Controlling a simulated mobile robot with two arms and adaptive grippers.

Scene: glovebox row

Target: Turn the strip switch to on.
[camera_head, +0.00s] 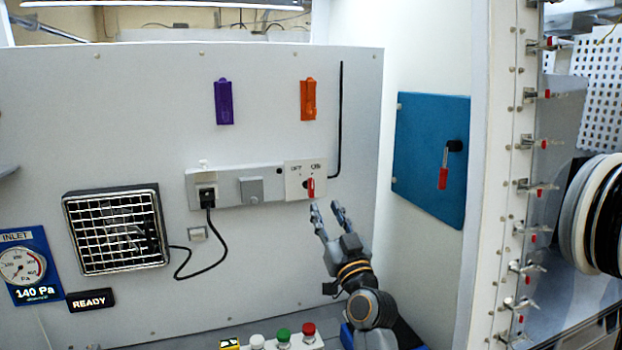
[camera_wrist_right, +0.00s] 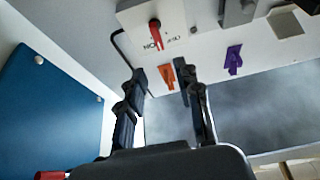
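The strip switch is a white plate (camera_head: 294,182) with OFF and ON lettering and a red lever (camera_head: 310,187), at the right end of the grey power strip (camera_head: 232,187) on the back wall. The lever looks near upright; I cannot tell which setting it is at. In the right wrist view the plate (camera_wrist_right: 178,14) and the red lever (camera_wrist_right: 154,34) show upside down, beyond the fingertips. My right gripper (camera_head: 326,207) is open and empty, just below and right of the lever, apart from it. It also shows in the wrist view (camera_wrist_right: 161,76). My left gripper is out of view.
A black plug (camera_head: 207,193) with a hanging cord sits in the strip's left end. A blue panel (camera_head: 418,160) with a red-handled lever (camera_head: 443,178) is on the right wall. Purple (camera_head: 223,102) and orange (camera_head: 308,100) holders hang above. Buttons (camera_head: 283,336) stand below.

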